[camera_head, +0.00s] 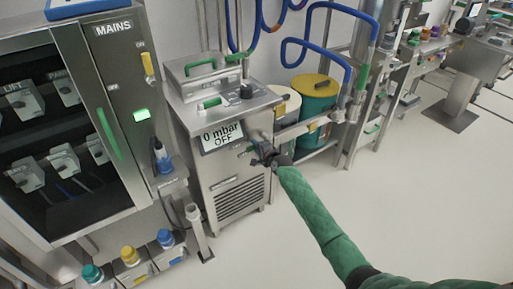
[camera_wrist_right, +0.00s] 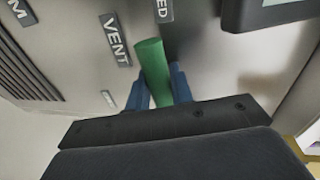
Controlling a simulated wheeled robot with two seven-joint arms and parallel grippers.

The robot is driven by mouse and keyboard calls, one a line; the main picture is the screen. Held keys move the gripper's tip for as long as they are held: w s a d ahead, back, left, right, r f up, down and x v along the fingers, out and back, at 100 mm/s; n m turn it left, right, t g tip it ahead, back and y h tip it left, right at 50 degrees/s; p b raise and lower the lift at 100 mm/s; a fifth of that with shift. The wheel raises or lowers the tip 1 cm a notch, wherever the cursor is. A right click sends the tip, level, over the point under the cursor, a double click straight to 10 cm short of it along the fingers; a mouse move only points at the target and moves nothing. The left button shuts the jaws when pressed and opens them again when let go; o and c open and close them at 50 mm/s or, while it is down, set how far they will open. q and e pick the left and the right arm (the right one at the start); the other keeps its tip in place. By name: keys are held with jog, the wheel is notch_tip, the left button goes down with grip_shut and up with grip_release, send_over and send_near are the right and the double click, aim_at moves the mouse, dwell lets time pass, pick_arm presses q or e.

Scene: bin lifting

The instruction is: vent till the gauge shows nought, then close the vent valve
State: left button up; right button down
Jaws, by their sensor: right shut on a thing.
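The gauge (camera_head: 222,137) on the front of the steel cabinet reads "0 mbar OFF". My right gripper (camera_head: 266,153) is at the right side of that cabinet front, just right of and below the gauge. In the right wrist view its two blue fingers (camera_wrist_right: 160,88) are shut on the green vent valve handle (camera_wrist_right: 153,62). The handle stands beside the label "VENT" (camera_wrist_right: 115,40); another label, ending in "ED" (camera_wrist_right: 164,10), is close by. The lower end of the handle is hidden between the fingers. My left gripper is not in view.
A glass-fronted "MAINS" cabinet (camera_head: 113,28) stands to the left. A teal drum with a yellow lid (camera_head: 318,100) and blue hoses (camera_head: 308,42) are behind at the right. Yellow, blue and teal-capped items stand low in front. The floor (camera_head: 420,190) at the right is clear.

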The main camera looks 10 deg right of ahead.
jog(key=shift+r+m, duration=0.25)
jog(key=shift+m, duration=0.05)
dwell(0.4)
jog(key=c, duration=1.3)
grip_release()
jog(key=shift+d, duration=0.1)
jog(key=shift+o, duration=0.2)
jog(key=shift+s+d, duration=0.1)
jog(key=shift+s, duration=0.2)
jog(key=v, duration=0.7)
jog(key=shift+r, duration=0.15)
